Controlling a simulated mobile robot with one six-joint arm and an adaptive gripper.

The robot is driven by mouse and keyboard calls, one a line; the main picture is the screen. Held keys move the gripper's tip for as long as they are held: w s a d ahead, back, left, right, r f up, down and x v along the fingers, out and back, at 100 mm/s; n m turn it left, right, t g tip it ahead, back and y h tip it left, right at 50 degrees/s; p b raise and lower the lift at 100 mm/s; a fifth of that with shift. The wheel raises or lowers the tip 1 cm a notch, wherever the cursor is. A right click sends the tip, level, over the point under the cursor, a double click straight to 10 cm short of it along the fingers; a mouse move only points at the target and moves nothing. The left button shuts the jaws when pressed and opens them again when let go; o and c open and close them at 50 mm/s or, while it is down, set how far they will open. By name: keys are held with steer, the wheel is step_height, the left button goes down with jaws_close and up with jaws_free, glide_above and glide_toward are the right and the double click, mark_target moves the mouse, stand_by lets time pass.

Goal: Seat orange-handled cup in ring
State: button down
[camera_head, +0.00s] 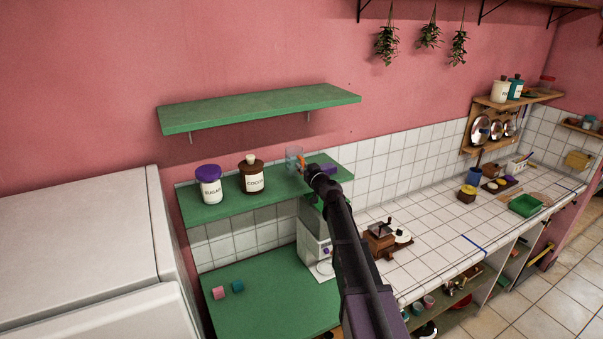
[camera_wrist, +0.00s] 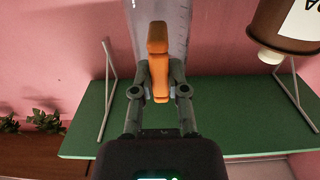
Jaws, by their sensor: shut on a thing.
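The clear cup (camera_head: 294,156) with an orange handle (camera_head: 301,163) is by the middle green shelf, right of the cocoa jar. My gripper (camera_head: 309,169) is at its handle side. In the wrist view my gripper (camera_wrist: 158,78) is shut on the orange handle (camera_wrist: 157,40), one finger on each side. The transparent cup wall (camera_wrist: 178,18) shows behind the handle and runs out of the picture. I cannot tell whether the cup touches the shelf. I cannot make out a ring for certain; my arm hides part of the shelf there.
A sugar jar (camera_head: 209,187) and a cocoa jar (camera_head: 252,176) stand on the middle shelf (camera_head: 222,211), left of the cup. An upper green shelf (camera_head: 260,107) hangs above. A white appliance (camera_head: 314,248) stands below. A purple thing (camera_head: 328,168) is close right of the gripper.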

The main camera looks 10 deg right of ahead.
steer(key=shift+w, duration=0.15)
steer(key=shift+w, duration=0.3)
steer(key=shift+w+f, duration=0.1)
steer(key=shift+w, duration=1)
steer(key=shift+s+f+b, duration=0.15)
steer(key=shift+f+b, duration=0.5)
steer(key=shift+b, duration=0.1)
steer(key=shift+f+b, duration=0.95)
steer(key=shift+s, duration=0.1)
steer(key=shift+f, duration=0.1)
steer(key=c, duration=0.7)
jaws_free()
steer(key=shift+o, duration=0.2)
